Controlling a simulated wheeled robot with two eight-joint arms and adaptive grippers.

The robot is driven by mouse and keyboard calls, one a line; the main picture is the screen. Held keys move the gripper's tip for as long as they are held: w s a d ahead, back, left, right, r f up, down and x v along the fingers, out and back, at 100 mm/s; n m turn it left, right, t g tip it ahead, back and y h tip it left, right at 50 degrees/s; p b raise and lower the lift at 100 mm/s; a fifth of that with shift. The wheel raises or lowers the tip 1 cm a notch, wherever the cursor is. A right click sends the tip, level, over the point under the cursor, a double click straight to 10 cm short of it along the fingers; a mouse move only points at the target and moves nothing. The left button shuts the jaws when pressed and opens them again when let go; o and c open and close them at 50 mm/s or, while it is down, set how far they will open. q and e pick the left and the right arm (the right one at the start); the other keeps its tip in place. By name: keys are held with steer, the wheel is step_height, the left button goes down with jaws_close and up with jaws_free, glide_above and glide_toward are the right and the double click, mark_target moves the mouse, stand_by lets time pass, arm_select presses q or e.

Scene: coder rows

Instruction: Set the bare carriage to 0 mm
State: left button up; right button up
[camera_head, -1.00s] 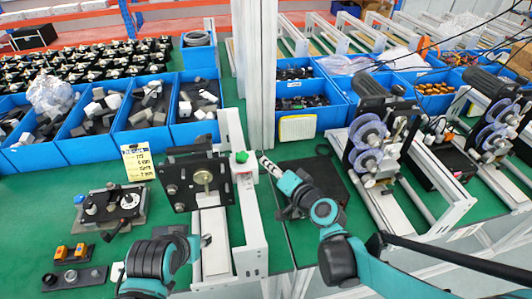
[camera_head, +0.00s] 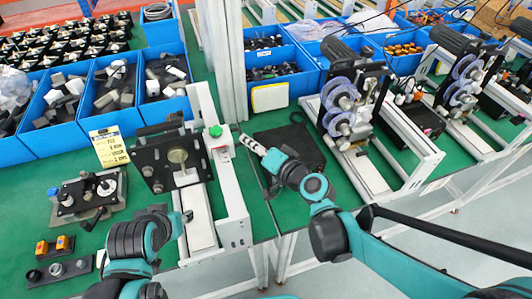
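A black upright plate with a round brass-coloured disc (camera_head: 177,156) stands over a pale rail (camera_head: 201,222) at centre left. It carries no reels, unlike the machines to the right, and looks like the bare carriage. I cannot read any millimetre scale on it. My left gripper (camera_head: 187,216) is low in front of the plate, beside the pale rail. It is too small to tell open from shut. My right gripper (camera_head: 252,146) is right of the green button (camera_head: 215,131), over the edge of a dark flat pad. Its finger state is unclear, and I see nothing held.
A yellow card with handwriting (camera_head: 108,147) stands left of the plate. A dial fixture (camera_head: 88,193) and a small orange-button box (camera_head: 54,246) sit at left. Blue bins (camera_head: 55,133) line the back. Machines with purple reels (camera_head: 340,122) stand right. A dark pad (camera_head: 298,148) lies between.

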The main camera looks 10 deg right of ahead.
steer(key=v, duration=0.9)
stand_by(0.3)
steer(key=s+d+f+n+g+h, duration=0.5)
steer(key=s+d+f+h, duration=0.3)
steer(key=d, duration=0.2)
steer(key=shift+s+d+f+g, duration=0.2)
steer(key=shift+s+f+g, duration=0.2)
steer(key=shift+g, duration=0.2)
